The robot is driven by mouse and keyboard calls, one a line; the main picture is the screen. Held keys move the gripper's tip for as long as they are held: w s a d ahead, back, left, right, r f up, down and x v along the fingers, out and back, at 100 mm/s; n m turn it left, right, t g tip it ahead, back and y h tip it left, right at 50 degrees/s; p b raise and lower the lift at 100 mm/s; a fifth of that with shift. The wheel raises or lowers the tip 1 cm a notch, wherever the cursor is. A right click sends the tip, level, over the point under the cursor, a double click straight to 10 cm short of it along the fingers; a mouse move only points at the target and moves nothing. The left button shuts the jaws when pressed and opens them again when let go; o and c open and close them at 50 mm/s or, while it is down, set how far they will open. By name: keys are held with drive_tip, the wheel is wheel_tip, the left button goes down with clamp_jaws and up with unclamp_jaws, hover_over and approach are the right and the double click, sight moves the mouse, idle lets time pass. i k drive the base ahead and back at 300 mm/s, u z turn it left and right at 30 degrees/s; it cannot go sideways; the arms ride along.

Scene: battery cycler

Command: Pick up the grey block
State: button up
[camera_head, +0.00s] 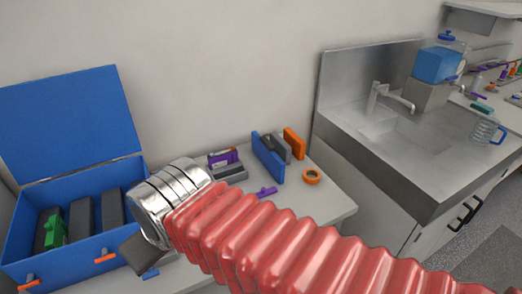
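My gripper (150,238) is at the end of my red ribbed arm, over the front edge of the bench beside the open blue case. Its silver wrist hides most of it, so I cannot see its fingers clearly. A dark grey square piece (140,257) shows just below the wrist; I cannot tell whether it is a finger or a held block. A grey block (282,149) stands between a blue panel and an orange piece at the back of the bench. Another grey piece (232,174) lies left of it, near a purple part. Several dark blocks stand inside the case.
The blue case (70,185) has its lid up, with a green part (52,229) inside. A blue panel (267,157), an orange piece (295,143) and an orange ring (312,177) sit on the bench (325,203). A sink (405,145) is at right.

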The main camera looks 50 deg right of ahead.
sight(282, 148)
drive_tip(key=u, duration=0.7)
drive_tip(key=k, duration=1.65)
drive_tip(key=z, duration=0.45)
drive_tip(key=i, duration=1.05)
drive_tip(key=z, duration=0.25)
